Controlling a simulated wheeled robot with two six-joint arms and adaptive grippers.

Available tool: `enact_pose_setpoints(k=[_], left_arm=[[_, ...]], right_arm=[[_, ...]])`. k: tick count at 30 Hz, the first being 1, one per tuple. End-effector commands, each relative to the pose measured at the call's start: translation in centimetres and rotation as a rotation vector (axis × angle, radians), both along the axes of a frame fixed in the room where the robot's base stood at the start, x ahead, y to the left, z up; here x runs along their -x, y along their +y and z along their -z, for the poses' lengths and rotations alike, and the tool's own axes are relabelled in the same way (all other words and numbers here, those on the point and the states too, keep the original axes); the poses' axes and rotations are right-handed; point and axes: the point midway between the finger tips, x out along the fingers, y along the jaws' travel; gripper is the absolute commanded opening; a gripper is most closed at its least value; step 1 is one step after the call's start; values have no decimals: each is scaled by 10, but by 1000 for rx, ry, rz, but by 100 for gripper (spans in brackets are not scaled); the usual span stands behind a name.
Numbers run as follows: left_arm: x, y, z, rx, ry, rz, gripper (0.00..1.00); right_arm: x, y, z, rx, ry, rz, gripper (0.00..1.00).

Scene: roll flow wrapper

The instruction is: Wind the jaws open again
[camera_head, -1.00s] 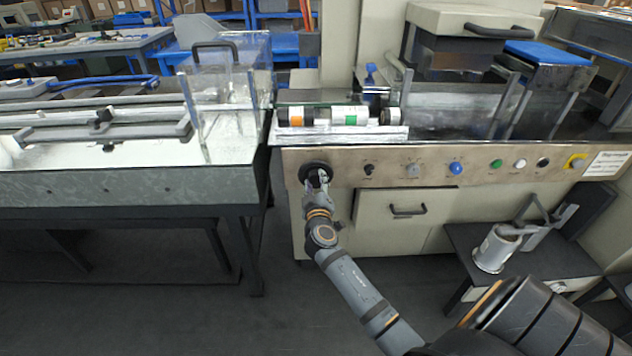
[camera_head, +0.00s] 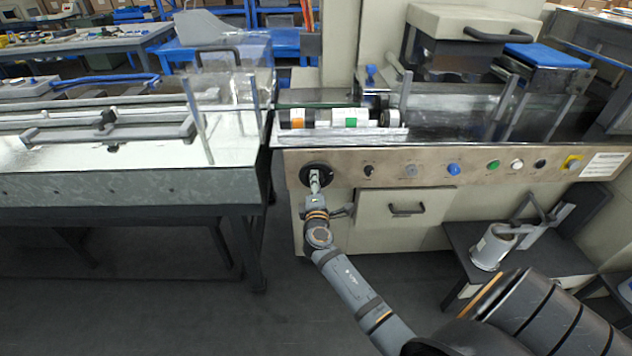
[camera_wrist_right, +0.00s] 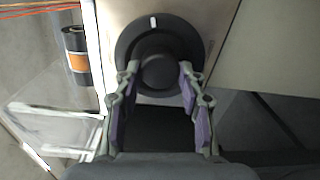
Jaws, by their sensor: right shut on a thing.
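A black round knob (camera_head: 304,174) sits at the left end of the machine's front panel. My right gripper (camera_head: 315,180) reaches up to it from below. In the right wrist view the knob's wide disc (camera_wrist_right: 186,35) has a white mark at its top. There the right gripper's fingers (camera_wrist_right: 159,72) stand on either side of the raised hub and are shut on it. The hub's lower part and the finger contact are partly hidden. I cannot make out the jaws that this knob moves. My left gripper is not in view.
Switches and buttons, including a blue button (camera_head: 453,169), line the panel right of the knob. Rolls with orange and green bands (camera_head: 350,118) lie above it. A drawer handle (camera_head: 407,209) is below right. A conveyor table (camera_head: 130,185) stands left across a narrow gap.

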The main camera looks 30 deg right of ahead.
Motion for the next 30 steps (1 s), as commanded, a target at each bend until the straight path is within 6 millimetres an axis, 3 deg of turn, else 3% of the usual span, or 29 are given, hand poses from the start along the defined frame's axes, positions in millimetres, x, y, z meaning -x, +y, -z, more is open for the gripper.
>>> enact_pose_setpoints(k=[30], left_arm=[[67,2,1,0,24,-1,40]], right_arm=[[1,0,3,811,502,-2,8]])
